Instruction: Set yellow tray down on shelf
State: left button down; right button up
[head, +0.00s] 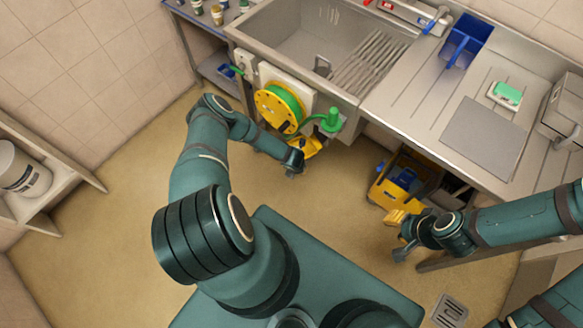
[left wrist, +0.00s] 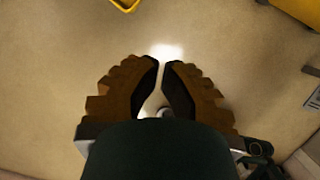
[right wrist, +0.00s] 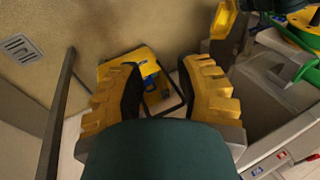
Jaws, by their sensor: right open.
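The yellow tray (head: 385,195), with blue items inside, is under the counter in the head view. It also shows beyond my right fingertips in the right wrist view (right wrist: 112,68). Whether it rests fully on a shelf is hard to see. My right gripper (head: 394,232) is open and empty, in front of the tray and apart from it. My left gripper (head: 298,160) is below the hose reel. In the left wrist view its fingertips (left wrist: 161,64) nearly meet, with nothing between them but floor behind.
The yellow and green hose reel (head: 278,108) hangs on the sink front. A shelf unit with a white tub (head: 22,170) stands at left. A floor drain (head: 450,311) is lower right. Open floor lies between.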

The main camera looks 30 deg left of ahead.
pick_arm(q)
jog(key=w+a+f+n+b, duration=0.1)
jog(key=a+f+n+b, duration=0.1)
jog(key=f, duration=0.4)
jog(key=w+a+f+n+b, duration=0.2)
jog(key=a+f+b, duration=0.1)
jog(key=f+b, duration=0.2)
jog(key=shift+w+f+g+y, duration=0.2)
jog(key=shift+f+g+y, duration=0.15)
jog(key=shift+f, duration=0.6)
